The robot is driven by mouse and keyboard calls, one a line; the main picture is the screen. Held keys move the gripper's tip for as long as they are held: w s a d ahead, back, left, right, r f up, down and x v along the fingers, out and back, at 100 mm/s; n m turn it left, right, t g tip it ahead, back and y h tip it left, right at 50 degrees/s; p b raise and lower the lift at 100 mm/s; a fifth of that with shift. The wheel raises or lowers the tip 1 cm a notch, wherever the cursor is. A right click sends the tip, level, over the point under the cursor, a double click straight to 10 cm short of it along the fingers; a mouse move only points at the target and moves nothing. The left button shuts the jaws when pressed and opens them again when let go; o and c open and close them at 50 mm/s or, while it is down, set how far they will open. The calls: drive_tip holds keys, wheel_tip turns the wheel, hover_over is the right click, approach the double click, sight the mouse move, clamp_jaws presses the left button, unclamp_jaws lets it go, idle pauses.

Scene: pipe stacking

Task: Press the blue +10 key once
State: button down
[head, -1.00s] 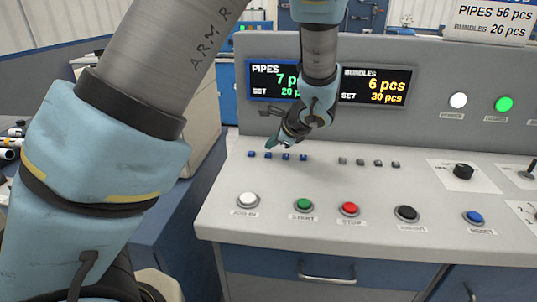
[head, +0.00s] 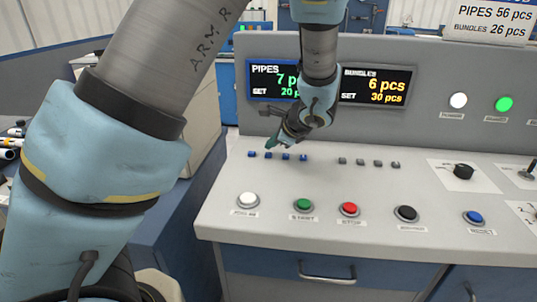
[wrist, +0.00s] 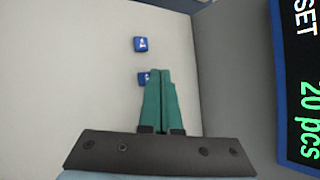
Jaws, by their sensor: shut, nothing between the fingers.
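A row of several small blue keys (head: 286,156) sits on the sloped panel below the PIPES display. Their labels are too small to read in the head view, so I cannot tell which is +10. My gripper (head: 269,147) is shut and empty, with its fingertips near the left part of the blue row. In the wrist view my green fingers (wrist: 160,72) are together. One blue key (wrist: 144,78) is partly hidden beside the fingertips, and another blue key (wrist: 140,44) lies beyond them. Contact with a key cannot be made out.
The PIPES display (head: 262,80) reads 7, SET 20 pcs; the BUNDLES display (head: 374,86) stands beside it. Several grey keys (head: 360,161) lie to the right. White (head: 248,200), green (head: 303,205) and red (head: 349,209) buttons line the front of the panel.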

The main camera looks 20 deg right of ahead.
sight(271, 155)
drive_tip(key=shift+f, duration=0.1)
drive_tip(key=shift+f+b, duration=0.3)
drive_tip(key=shift+b, duration=0.25)
drive_tip(key=shift+f+b, duration=0.4)
drive_tip(key=shift+b, duration=0.05)
idle(0.6)
drive_tip(key=shift+r, duration=0.1)
drive_tip(key=shift+r+p, duration=0.55)
drive_tip(key=shift+r, duration=0.2)
drive_tip(key=shift+r+p, duration=1.85)
drive_tip(key=shift+r, duration=0.7)
drive_tip(key=shift+a+f, duration=0.1)
